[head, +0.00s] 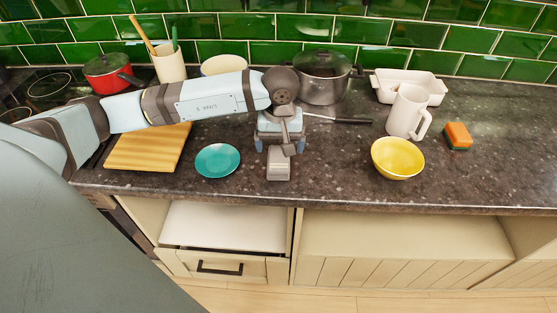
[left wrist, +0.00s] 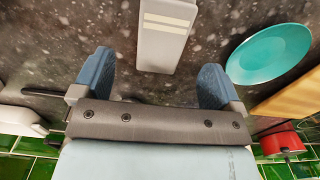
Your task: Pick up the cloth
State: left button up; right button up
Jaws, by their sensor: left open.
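A light grey, narrow folded piece with pale stripes, which looks like the cloth (head: 279,172), lies on the dark counter at its front middle. It also shows in the left wrist view (left wrist: 163,45), at the top centre. My left gripper (head: 279,148) is over the counter, pointing down, with its blue fingers apart. In the left wrist view the open fingers (left wrist: 155,75) stand either side of the cloth's near end, with nothing held between them. In the head view my gripper hides the cloth's far end. My right gripper is not in view.
A teal plate (head: 218,160) and a wooden board (head: 148,150) are left of the cloth. A steel pot (head: 324,82) stands behind. A yellow bowl (head: 398,158), white jug (head: 406,112) and orange sponge (head: 458,136) are to the right. Bare counter (head: 335,165) lies between cloth and bowl.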

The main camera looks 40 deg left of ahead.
aim_at(279, 157)
pick_arm(q)
jog(key=f, duration=0.3)
jog(key=f+p, duration=0.1)
jog(key=f, duration=0.1)
jog(key=shift+a+f, duration=0.2)
jog(key=shift+f, duration=0.2)
jog(key=c, duration=1)
